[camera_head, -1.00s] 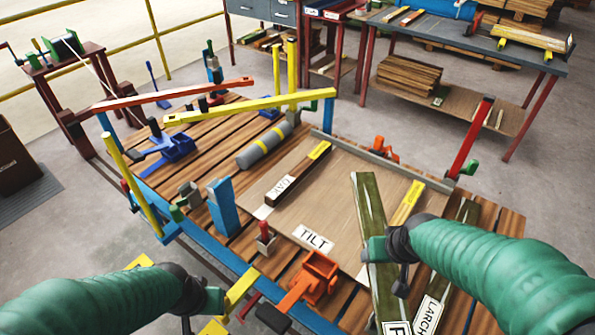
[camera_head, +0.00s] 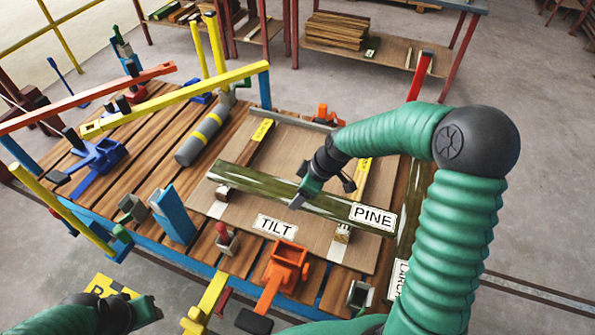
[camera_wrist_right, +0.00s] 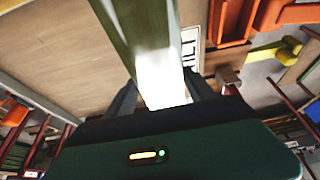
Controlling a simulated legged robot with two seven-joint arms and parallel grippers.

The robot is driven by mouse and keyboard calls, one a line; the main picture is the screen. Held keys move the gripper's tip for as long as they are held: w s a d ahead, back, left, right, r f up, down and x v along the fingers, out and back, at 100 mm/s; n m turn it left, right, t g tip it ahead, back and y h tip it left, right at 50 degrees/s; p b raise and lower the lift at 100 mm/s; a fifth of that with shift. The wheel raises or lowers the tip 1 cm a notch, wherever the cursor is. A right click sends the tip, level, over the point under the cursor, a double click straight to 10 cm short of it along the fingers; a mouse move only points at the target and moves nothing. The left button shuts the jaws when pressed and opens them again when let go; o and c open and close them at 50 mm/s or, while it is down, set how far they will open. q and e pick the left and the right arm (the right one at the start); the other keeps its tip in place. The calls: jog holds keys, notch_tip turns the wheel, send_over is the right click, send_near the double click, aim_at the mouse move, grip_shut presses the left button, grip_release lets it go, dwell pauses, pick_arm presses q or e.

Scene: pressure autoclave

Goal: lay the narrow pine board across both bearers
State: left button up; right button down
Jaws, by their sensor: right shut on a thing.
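The narrow pine board (camera_head: 268,189), green with a white PINE label, is in my right gripper (camera_head: 312,187), which is shut around its middle. The board runs crosswise above the left bearer (camera_head: 262,131) and the right bearer (camera_head: 361,178), passing over both. Whether it touches them I cannot tell. The bearers' near ends show below the board. In the right wrist view the board (camera_wrist_right: 137,25) runs between the fingers, with a bright patch near the jaws. My left gripper (camera_head: 148,312) is low at the left, away from the board; its fingers are unclear.
A plywood panel (camera_head: 245,222) with a TILT label lies under the bearers on the slatted bench. The larch board (camera_head: 412,215) is at the right, partly behind my arm.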

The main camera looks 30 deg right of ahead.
jog(key=shift+w+d+f+b, duration=0.1)
jog(key=shift+w+d+f, duration=0.6)
jog(key=shift+w, duration=0.95)
jog(key=shift+w+d+f+b, duration=0.15)
jog(key=shift+w+d+f, duration=0.55)
jog(key=shift+w, duration=1)
jog(key=shift+w+d+f+b, duration=0.1)
jog(key=shift+w+d+f, duration=0.6)
jog(key=shift+w, duration=0.95)
jog(key=shift+a+f, duration=0.2)
jog(key=shift+f, duration=0.05)
jog(key=shift+c, duration=1.6)
grip_release()
